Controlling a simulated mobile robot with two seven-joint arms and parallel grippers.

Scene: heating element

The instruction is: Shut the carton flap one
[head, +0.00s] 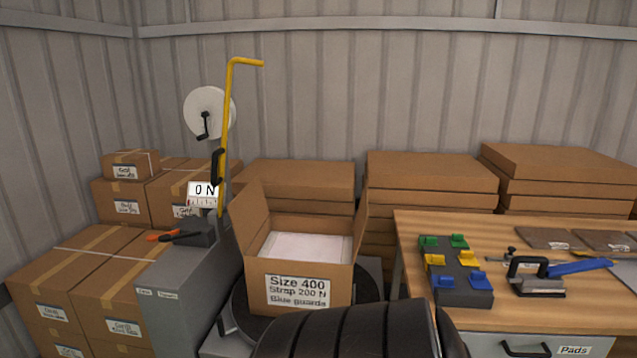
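An open cardboard carton (259,290) stands in the middle of the head view, with a label reading "Size 400, Strap 200 N, Blue guards" on its front. Its left flap (250,211) stands up and leans outward to the left. Its right flap (361,222) stands up, seen nearly edge-on. No flap covers the opening, and a white flat item (305,246) shows inside. I cannot tell which flap is flap one. A black ribbed part of mine fills the bottom centre, in front of the carton. Neither gripper shows.
The carton sits on a dark round base (368,283). A yellow bent lever (227,120) rises behind its left side, beside a grey cabinet (180,285). A wooden bench (520,318) at right holds coloured guards (453,268) and a black-handled tool (535,275). Flat cartons (430,170) are stacked behind.

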